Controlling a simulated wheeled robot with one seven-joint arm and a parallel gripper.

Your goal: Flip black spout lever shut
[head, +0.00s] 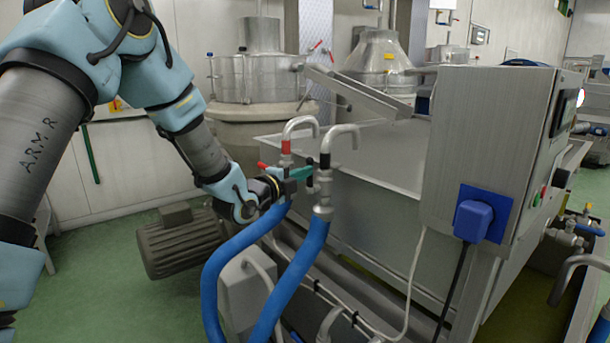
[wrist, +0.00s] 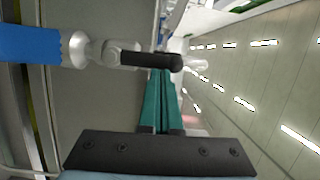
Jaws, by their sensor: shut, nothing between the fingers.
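The black-marked spout (head: 341,137) is the right one of two bent metal spouts, above a blue hose (head: 302,270). A black part (head: 325,161) sits at its pipe. In the wrist view, a black lever-like piece (wrist: 150,60) extends right from the metal valve (wrist: 92,51), along the pipe; I cannot tell lever from sleeve for certain. My gripper (head: 308,172) has teal fingers, shut and empty, beside this valve. In the wrist view, the fingertips (wrist: 160,73) are right at the black piece; whether they touch it is unclear.
The left spout (head: 300,123) has a red band and a red lever (head: 263,165), close to my gripper. A steel trough (head: 385,155) lies behind. A control cabinet (head: 487,140) with a blue plug (head: 473,220) stands right. A motor (head: 180,242) sits low left.

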